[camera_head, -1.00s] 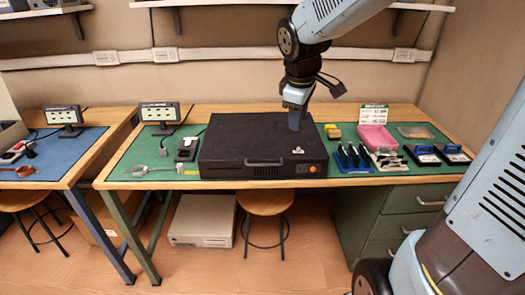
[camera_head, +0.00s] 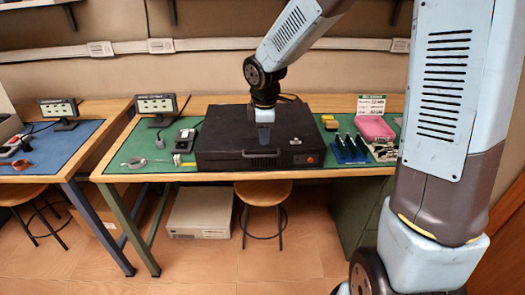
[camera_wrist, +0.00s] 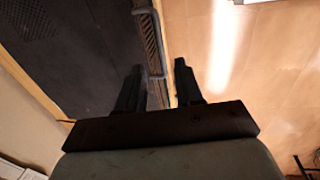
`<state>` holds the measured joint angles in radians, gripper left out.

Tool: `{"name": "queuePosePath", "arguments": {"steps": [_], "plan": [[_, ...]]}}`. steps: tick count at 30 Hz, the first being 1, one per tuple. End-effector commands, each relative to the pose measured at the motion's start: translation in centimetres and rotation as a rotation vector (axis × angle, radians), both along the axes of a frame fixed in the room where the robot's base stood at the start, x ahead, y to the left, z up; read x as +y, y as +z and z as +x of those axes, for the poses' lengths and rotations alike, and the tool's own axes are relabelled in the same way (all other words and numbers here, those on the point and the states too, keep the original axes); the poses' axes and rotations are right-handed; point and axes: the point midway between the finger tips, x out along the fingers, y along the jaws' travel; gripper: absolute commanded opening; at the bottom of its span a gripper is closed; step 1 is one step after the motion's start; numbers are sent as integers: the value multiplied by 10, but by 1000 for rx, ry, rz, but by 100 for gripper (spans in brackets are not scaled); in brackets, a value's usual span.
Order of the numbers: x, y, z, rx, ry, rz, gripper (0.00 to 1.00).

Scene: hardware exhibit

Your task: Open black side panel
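A black computer case (camera_head: 225,150) lies flat on the green bench mat, its large dark side panel (camera_head: 225,125) facing up and closed. A grey bar handle (camera_head: 262,154) shows on its front face. In the wrist view the dark panel (camera_wrist: 70,60) fills the upper left, with the handle (camera_wrist: 151,35) along its edge. My gripper (camera_head: 264,138) hangs above the front part of the case. The wrist view shows its two fingers (camera_wrist: 156,75) apart, on either side of the handle's near end. Contact with the handle cannot be told.
A blue tool rack (camera_head: 350,150), a pink bin (camera_head: 374,128) and yellow blocks (camera_head: 329,122) stand right of the case. A small monitor (camera_head: 156,106) and a black device (camera_head: 185,141) are to its left. A stool (camera_head: 262,192) and a beige computer (camera_head: 202,212) are below.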

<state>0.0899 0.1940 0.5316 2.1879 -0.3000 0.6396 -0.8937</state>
Motion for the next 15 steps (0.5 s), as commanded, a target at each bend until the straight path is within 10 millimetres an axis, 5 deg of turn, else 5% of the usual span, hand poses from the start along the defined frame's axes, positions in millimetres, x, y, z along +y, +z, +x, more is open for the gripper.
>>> {"name": "queuePosePath", "arguments": {"steps": [15], "plan": [[0,-72,13,1,0,-1,36]]}}
